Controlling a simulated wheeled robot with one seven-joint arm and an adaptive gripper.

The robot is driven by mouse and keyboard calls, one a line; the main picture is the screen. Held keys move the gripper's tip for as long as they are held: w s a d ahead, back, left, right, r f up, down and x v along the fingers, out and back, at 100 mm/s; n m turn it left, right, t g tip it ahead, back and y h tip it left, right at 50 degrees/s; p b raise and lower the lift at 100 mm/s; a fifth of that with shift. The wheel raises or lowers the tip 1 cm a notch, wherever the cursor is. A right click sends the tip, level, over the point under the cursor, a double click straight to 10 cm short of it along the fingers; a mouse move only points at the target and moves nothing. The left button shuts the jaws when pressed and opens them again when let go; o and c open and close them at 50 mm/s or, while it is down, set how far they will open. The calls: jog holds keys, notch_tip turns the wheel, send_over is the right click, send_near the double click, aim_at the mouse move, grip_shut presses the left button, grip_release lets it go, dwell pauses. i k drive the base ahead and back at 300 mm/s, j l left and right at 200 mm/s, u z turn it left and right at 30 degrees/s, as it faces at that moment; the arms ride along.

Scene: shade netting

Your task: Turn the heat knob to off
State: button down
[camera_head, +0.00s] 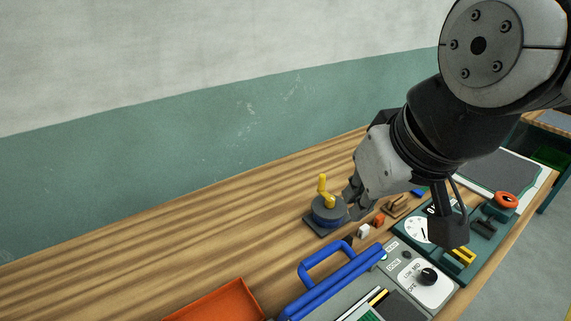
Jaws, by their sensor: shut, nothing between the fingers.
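The heat knob (428,276) is a round black knob on a white dial plate, on a grey panel at the lower right of the bench. My gripper (357,207) is shut and empty. It is left of and behind the knob, well apart from it, close beside a dark round fixture with a yellow crank handle. My arm partly hides the fingers.
The yellow-handled crank (325,194) stands on the wooden bench (180,240). A blue handle (335,278) rises left of the knob panel. An orange tray (215,303) sits at the front. The bench's left part is clear.

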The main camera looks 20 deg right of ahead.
aim_at(427, 276)
jog(key=z, duration=1.05)
